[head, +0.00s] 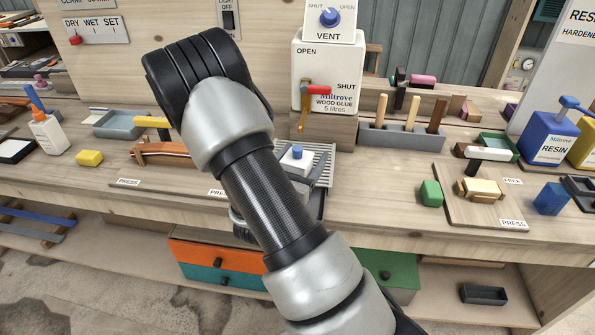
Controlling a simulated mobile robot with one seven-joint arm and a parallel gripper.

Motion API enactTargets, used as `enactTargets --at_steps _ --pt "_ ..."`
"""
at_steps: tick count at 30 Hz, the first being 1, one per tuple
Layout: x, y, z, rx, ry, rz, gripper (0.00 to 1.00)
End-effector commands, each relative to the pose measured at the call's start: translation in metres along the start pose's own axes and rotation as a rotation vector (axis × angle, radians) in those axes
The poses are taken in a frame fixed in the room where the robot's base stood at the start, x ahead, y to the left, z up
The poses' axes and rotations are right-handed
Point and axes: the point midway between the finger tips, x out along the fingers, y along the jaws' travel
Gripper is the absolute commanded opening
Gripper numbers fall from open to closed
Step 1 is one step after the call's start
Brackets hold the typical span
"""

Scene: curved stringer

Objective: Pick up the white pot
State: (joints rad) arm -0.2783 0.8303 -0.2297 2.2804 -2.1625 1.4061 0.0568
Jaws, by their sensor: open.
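The white pot (295,162), small with a blue knob on top, stands on the slatted grey drip tray below the wood glue dispenser. My arm crosses in front and covers its left and lower surroundings. My gripper (314,172) is mostly hidden behind my arm; a grey finger-like part shows close to the right side of the pot. It is open. I cannot tell whether it touches the pot.
The white glue dispenser (325,75) with a red tap handle stands just behind the pot. A grey tool rack (400,138) stands to the right, a green block (430,193) nearer the front. An orange drawer (205,256) is below. Bare bench lies right of the tray.

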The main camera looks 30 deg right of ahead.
Motion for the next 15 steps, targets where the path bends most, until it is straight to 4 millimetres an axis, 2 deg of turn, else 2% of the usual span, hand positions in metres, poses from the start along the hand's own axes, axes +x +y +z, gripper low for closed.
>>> enactTargets --at_steps 6,15 --pt "0.0004 0.0002 0.0001 0.000 0.000 0.001 0.70" --pt "0.0003 0.0002 0.0006 0.001 -0.002 0.000 0.22"
